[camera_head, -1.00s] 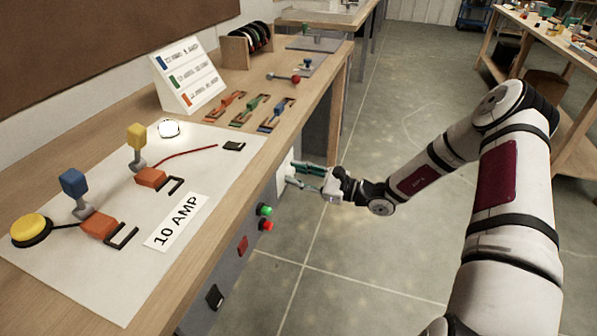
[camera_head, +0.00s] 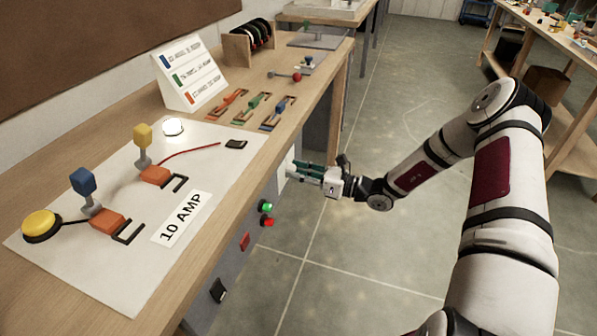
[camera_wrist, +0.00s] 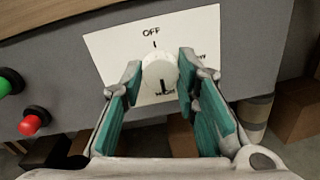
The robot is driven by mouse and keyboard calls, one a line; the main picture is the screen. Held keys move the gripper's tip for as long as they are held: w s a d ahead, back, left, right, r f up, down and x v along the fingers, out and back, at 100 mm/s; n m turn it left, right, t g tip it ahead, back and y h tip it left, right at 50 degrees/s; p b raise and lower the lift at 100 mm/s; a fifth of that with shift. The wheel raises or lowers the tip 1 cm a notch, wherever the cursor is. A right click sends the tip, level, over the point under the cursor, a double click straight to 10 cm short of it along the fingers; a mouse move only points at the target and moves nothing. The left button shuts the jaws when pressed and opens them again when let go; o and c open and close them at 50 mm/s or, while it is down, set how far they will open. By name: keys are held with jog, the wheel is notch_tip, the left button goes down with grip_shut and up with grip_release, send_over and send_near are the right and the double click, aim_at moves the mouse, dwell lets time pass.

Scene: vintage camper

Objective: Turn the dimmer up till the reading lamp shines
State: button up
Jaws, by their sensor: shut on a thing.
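The dimmer is a round white knob (camera_wrist: 160,78) on a white plate (camera_wrist: 112,48) marked OFF at the top and HIGH at the bottom. A dark line on the knob points down toward HIGH. My gripper (camera_wrist: 160,82) is shut on the knob, one finger at each side; in the head view my gripper (camera_head: 300,170) is against the bench's front panel. A small white dome lamp (camera_head: 173,127) on the bench top looks bright; I cannot tell whether it is the reading lamp.
Green (camera_head: 266,207) and red (camera_head: 267,222) buttons sit on the panel left of the plate. The bench top holds a board (camera_head: 100,265) with yellow and blue levers and a 10 AMP label (camera_head: 181,218).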

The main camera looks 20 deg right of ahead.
jog(key=shift+s+f, duration=0.1)
jog(key=shift+f, duration=0.05)
jog(key=o, duration=1.2)
jog(key=shift+c, duration=0.2)
jog(key=v, duration=1.2)
